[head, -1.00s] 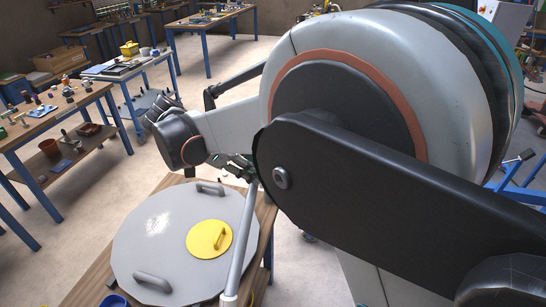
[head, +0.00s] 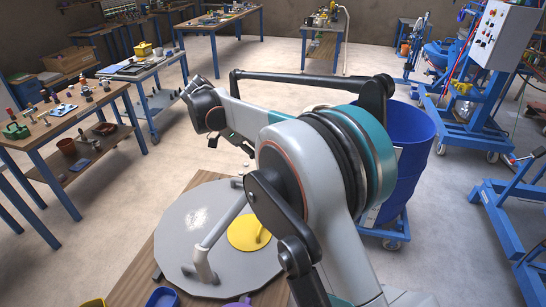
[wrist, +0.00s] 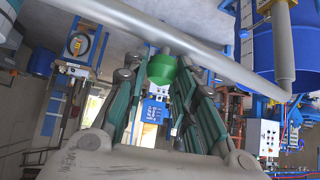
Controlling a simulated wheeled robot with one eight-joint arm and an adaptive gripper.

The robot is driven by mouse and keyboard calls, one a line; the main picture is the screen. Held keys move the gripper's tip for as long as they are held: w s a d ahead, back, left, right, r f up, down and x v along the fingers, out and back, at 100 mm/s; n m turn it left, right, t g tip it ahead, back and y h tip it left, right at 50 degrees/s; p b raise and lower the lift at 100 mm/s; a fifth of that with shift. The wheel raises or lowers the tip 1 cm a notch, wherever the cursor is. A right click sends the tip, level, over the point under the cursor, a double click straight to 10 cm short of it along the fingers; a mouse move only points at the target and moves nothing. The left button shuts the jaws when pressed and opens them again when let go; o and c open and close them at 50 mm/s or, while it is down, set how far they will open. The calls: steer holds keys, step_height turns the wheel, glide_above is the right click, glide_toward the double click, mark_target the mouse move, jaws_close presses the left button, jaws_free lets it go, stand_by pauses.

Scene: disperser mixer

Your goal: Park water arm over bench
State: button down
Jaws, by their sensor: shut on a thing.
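The wooden bench (head: 136,270) lies under the round grey lid (head: 180,222), which carries a yellow cover (head: 243,236).
A blue drum (head: 410,150) on a wheeled base stands behind my arm on the right. Blue machine frames (head: 505,225) stand at the far right. A tool table (head: 60,125) stands at the left. Open floor lies between the tables.

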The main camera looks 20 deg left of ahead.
stand_by(0.4)
steer(key=c, duration=1.3)
jaws_free()
steer(key=shift+r, duration=0.1)
step_height(320, 180, up, 10)
steer(key=shift+f, duration=0.15)
steer(key=shift+c, duration=0.2)
